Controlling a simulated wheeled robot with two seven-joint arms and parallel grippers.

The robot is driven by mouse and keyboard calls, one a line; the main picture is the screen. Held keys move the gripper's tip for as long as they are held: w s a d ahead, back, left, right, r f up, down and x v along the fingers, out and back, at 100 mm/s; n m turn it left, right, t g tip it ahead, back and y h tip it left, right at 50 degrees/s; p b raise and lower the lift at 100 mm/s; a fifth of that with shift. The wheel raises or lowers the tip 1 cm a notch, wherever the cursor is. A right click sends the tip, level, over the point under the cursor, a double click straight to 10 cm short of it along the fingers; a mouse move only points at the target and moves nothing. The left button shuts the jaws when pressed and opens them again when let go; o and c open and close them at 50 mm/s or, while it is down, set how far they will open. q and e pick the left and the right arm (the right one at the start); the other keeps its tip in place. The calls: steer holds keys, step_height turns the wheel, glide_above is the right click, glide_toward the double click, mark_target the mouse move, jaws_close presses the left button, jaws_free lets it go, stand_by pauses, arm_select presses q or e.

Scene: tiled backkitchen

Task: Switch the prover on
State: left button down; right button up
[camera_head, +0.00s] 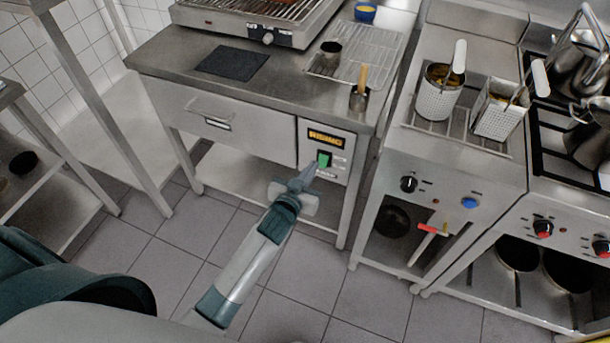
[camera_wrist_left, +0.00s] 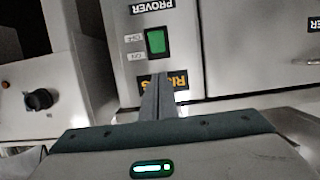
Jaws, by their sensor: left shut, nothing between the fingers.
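The prover (camera_head: 312,128) is the steel panel at the right end of the counter front. It has a "RISING" display (camera_head: 326,139) with yellow letters and a green rocker switch (camera_head: 324,160) below it. In the left wrist view, upside down, the switch (camera_wrist_left: 155,41) is bright green between the "PROVER" label (camera_wrist_left: 152,6) and the partly covered display (camera_wrist_left: 178,80). My left gripper (camera_head: 311,169) is shut and empty, its tips close to the switch. In the wrist view its fingertips (camera_wrist_left: 158,78) overlap the display, a little apart from the switch. My right gripper is out of view.
A drawer (camera_head: 225,130) with a bar handle is left of the prover. A grill (camera_head: 258,18), dark mat (camera_head: 232,63) and wire rack (camera_head: 350,60) are on the counter. A fryer (camera_head: 440,160) stands to the right. The tiled floor in front is clear.

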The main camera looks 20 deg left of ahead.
arm_select(q)
steer(key=s+r, duration=0.2)
steer(key=s, duration=0.1)
steer(key=s+r, duration=0.1)
steer(key=shift+s, duration=0.15)
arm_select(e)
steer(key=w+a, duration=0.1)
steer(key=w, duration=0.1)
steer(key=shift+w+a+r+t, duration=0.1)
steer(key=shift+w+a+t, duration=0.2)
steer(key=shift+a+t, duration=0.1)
arm_select(q)
steer(key=shift+f, duration=0.1)
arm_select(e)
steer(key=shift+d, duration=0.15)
